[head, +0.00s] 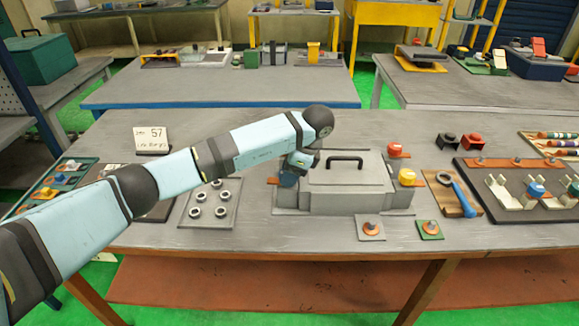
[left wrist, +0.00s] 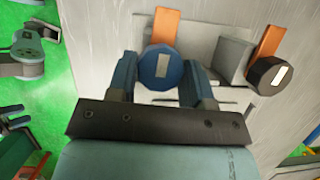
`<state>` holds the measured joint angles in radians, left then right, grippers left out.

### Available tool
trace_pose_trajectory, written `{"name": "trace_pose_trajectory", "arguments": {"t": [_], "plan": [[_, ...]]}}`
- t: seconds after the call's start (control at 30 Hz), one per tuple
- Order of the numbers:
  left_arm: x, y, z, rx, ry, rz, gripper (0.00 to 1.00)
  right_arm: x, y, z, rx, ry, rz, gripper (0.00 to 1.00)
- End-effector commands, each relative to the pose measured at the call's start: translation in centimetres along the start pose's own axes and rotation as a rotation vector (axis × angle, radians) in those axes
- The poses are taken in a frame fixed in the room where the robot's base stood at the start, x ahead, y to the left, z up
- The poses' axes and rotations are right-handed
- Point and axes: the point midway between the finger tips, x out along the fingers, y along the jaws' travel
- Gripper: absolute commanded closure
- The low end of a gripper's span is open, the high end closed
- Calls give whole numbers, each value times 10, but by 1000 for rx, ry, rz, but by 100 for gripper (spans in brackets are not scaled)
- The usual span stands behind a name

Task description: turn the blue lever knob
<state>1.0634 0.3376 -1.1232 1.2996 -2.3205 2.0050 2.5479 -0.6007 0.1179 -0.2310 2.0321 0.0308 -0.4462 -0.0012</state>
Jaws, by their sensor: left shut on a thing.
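The blue lever knob (left wrist: 161,68) shows in the left wrist view as a round blue cap with a pale rectangular mark. An orange lever (left wrist: 165,25) extends from it, upward in that view. My left gripper (left wrist: 160,75) has one blue finger on each side of the knob and is shut on it. In the head view my left gripper (head: 290,172) reaches down at the left end of the grey box (head: 345,180) with a black handle. The knob is mostly hidden there by the gripper.
A black knob (left wrist: 267,75) on another orange lever is close beside my gripper. Red (head: 393,149) and yellow (head: 407,177) knobs stand at the box's right end. A plate of nuts (head: 222,222) lies left.

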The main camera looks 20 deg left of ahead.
Motion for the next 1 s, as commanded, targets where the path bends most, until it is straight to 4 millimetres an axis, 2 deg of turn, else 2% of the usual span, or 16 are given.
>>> {"name": "trace_pose_trajectory", "arguments": {"t": [0.03,0.33,0.57,0.6,0.7,1.0], "plan": [[5,3,-2,-4,-5,15,77,-1,0,0,-5,-2,-1,57],[7,3,-3,-27,-4,24,77,-5,0,10,-15,-17,-5,57],[7,3,-3,-26,-4,24,77,-4,-1,9,-12,-16,-5,57],[7,3,-3,-26,-4,24,52,-4,-1,9,-11,-15,-5,57],[6,3,-2,-27,-3,22,29,-4,-1,6,-11,-12,-5,57],[1,1,-1,-30,-1,17,28,-4,0,1,-10,-4,-3,57]]}}
